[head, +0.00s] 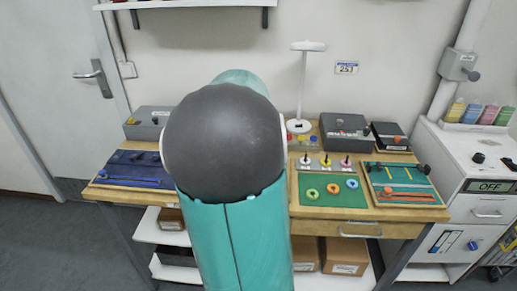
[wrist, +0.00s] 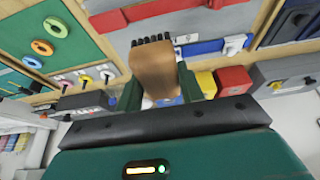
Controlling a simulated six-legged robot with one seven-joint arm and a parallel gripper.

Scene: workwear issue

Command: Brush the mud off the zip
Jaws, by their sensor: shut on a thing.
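My gripper (wrist: 160,88) is shut on a brush (wrist: 154,70) with a tan wooden body, its black bristles (wrist: 151,41) pointing away from my palm. The brush appears over the edge of a grey board (wrist: 120,38) in the wrist view. That board carries a red strip (wrist: 150,10), and a blue strip with a white piece (wrist: 215,45) shows near its edge. I cannot tell which strip is the zip, and no mud is clear. In the head view my own arm hides the gripper, the brush and the middle of the bench.
On the bench, a dark blue mat (head: 125,170) lies left. A green board with rings (head: 309,202) and a green board with an orange strip (head: 394,201) lie right. A white lamp (head: 300,92) and grey boxes (head: 346,133) stand behind.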

